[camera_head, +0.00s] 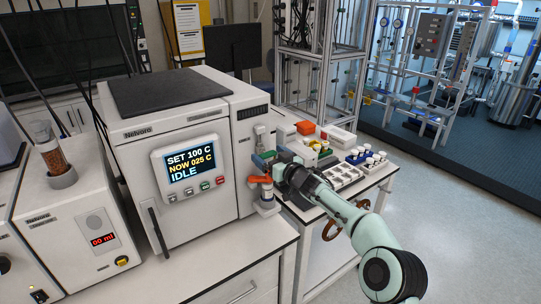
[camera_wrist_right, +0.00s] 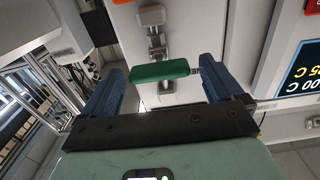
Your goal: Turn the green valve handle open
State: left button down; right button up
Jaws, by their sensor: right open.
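The green valve handle (camera_wrist_right: 160,71) is a rounded bar on a metal valve fitting (camera_wrist_right: 157,40) on the white reactor's side. In the right wrist view it lies crosswise between the two blue fingers of my right gripper (camera_wrist_right: 161,66). The fingers are open, one near each end of the bar, with a narrow gap at its right end. In the head view my right gripper (camera_head: 266,163) is at the reactor's right side and largely covers the handle; a little green shows there. My left gripper is out of view.
An orange-red handle (camera_head: 260,180) sits just below my right gripper. The white reactor (camera_head: 205,130) with its display reading IDLE stands to the left. A side table (camera_head: 372,178) with trays and several small bottles stands to the right. Open floor lies at the lower right.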

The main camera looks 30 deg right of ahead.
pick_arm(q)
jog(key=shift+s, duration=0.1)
pick_arm(e)
jog(key=shift+s, duration=0.1)
jog(key=c, duration=1.1)
jog(key=shift+o, duration=0.3)
jog(key=shift+r+n, duration=0.1)
jog(key=shift+n, duration=0.4)
jog(key=n, duration=0.3)
jog(key=shift+a, duration=0.1)
jog(key=n, duration=0.4)
jog(key=shift+a, duration=0.1)
jog(key=n+b, duration=0.1)
jog(key=n, duration=0.4)
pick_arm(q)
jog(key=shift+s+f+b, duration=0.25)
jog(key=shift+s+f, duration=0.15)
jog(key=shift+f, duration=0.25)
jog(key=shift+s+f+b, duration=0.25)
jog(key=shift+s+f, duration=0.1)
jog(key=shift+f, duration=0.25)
pick_arm(e)
jog(key=n, duration=0.5)
jog(key=shift+a, duration=0.1)
